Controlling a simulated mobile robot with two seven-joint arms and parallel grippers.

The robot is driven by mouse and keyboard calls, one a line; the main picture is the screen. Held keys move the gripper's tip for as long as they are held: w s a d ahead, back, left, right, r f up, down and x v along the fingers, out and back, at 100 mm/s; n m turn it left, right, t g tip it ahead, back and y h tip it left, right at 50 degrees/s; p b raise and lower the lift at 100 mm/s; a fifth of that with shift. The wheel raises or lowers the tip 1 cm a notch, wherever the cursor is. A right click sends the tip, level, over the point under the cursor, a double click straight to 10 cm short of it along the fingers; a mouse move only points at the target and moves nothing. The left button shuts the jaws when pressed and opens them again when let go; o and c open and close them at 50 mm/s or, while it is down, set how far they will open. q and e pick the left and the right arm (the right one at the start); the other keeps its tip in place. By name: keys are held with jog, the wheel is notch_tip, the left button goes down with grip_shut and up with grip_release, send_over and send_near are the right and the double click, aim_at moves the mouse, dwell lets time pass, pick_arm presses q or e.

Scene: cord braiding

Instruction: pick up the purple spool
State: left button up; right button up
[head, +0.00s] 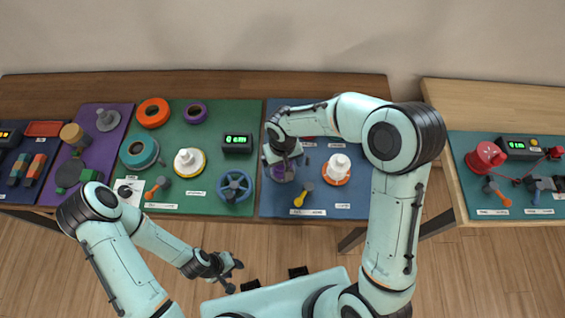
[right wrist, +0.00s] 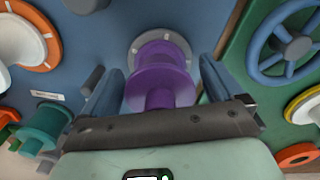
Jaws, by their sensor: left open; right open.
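The purple spool (right wrist: 160,75) stands on a round grey base with light marks (right wrist: 186,42) in the right wrist view. In the head view the spool (head: 283,174) is partly hidden under my right gripper (head: 281,152). My right gripper is open, with one blue-grey finger on each side of the spool in the right wrist view. Whether the fingers touch it I cannot tell. My left gripper (head: 234,276) is open and empty, in front of the table over the floor.
On the blue mat (head: 335,204), a white spool on an orange base (head: 337,168) and a yellow-handled tool (head: 303,193) are close by. A blue handwheel (head: 235,186) is on the green mat to the left. A red spool (head: 486,158) is on the separate right table.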

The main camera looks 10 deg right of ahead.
jog(key=shift+f, duration=0.1)
jog(key=c, duration=1.1)
